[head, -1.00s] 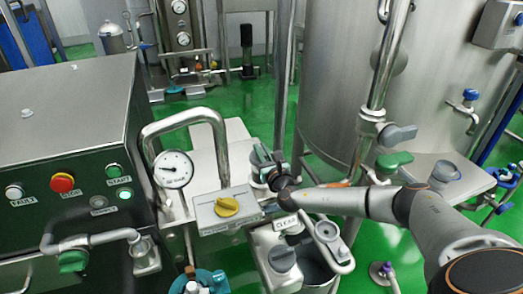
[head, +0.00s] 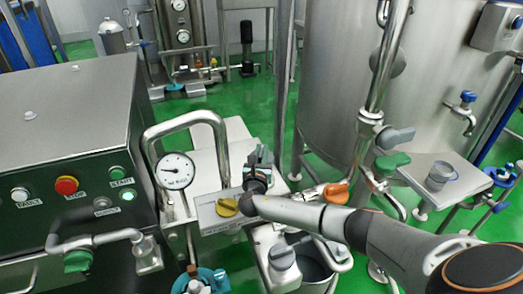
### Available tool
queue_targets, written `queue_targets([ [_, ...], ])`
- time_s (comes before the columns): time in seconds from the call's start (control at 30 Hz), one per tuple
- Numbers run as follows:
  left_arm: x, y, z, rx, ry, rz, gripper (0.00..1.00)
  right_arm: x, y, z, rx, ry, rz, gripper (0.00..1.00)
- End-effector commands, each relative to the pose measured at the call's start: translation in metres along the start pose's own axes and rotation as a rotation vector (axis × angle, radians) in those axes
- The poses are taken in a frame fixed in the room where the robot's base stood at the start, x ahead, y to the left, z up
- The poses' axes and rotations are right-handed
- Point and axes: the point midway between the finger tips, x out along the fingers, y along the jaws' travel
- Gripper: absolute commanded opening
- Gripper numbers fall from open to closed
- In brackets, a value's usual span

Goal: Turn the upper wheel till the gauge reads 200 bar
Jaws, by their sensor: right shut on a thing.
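The round white gauge (head: 175,170) stands on the bent steel pipe at the left of the middle. Its thin dark needle points roughly left, and the figures are too small to read. My right gripper (head: 259,158) is at the end of the arm from the lower right, just right of the pipe. It is shut on what seems to be the upper wheel, which the gripper and wrist hide almost wholly. My left gripper is not in view.
A grey box with a yellow knob (head: 227,207) sits just left of my right wrist. A control cabinet (head: 65,120) with several buttons fills the left. An orange handle (head: 336,193) is close behind my forearm. A large steel tank (head: 335,90) stands behind.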

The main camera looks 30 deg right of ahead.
Motion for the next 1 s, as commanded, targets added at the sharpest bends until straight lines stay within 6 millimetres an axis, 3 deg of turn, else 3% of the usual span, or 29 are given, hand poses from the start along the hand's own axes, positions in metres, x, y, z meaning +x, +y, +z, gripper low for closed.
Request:
queue_targets([
  [0.43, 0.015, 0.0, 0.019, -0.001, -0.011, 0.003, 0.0, 0.0, 0.001, -0.002, 0.001, 0.0, -0.267, 0.0],
  [1.0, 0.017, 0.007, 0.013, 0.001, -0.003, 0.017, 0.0, 0.001, -0.001, 0.001, 0.0, -0.003, -0.32, 0.0],
])
